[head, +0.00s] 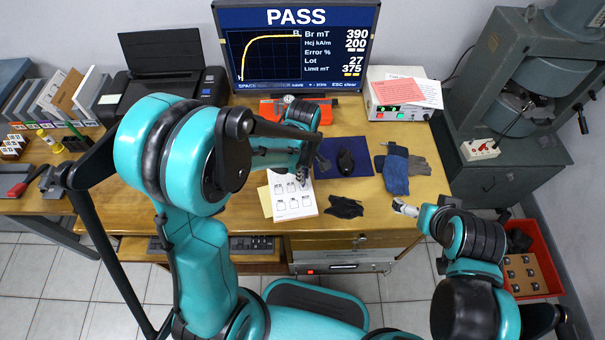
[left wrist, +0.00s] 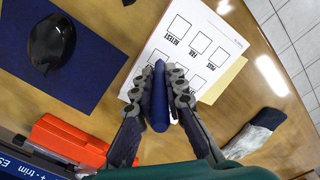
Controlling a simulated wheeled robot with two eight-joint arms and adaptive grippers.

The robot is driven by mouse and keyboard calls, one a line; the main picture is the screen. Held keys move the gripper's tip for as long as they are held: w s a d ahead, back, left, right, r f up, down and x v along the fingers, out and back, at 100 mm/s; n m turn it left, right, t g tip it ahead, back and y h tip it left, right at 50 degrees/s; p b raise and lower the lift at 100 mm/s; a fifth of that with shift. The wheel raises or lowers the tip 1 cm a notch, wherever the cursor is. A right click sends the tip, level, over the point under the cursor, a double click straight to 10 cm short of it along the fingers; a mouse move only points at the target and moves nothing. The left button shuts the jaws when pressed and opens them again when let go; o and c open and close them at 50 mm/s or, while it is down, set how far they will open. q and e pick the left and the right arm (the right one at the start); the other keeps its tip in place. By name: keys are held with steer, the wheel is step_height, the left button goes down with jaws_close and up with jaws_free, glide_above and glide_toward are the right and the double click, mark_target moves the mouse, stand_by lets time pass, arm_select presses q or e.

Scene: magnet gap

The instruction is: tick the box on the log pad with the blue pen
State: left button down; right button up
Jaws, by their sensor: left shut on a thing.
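The log pad (head: 293,204) is a white sheet with two rows of boxes, lying on the wooden desk. My left gripper (left wrist: 158,90) is shut on the dark blue pen (left wrist: 160,100). In the head view my left gripper (head: 302,176) is over the pad's upper right part, and the pen cannot be made out. Whether the pen touches the paper cannot be told. I see no clear tick in the visible boxes. My right gripper (head: 405,208) is near the desk's front right edge; its jaw state is unclear.
A dark blue mat (head: 360,166) with a black mouse (head: 345,161) lies beside the pad. Blue-grey gloves (head: 397,178) and a dark crumpled thing (head: 345,207) lie to the right.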

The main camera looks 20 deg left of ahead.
arm_select(q)
steer(key=shift+w+d, duration=0.25)
steer(key=shift+w, duration=0.3)
stand_by(0.9)
step_height(320, 180, up, 6)
steer(key=p, duration=0.4)
stand_by(0.7)
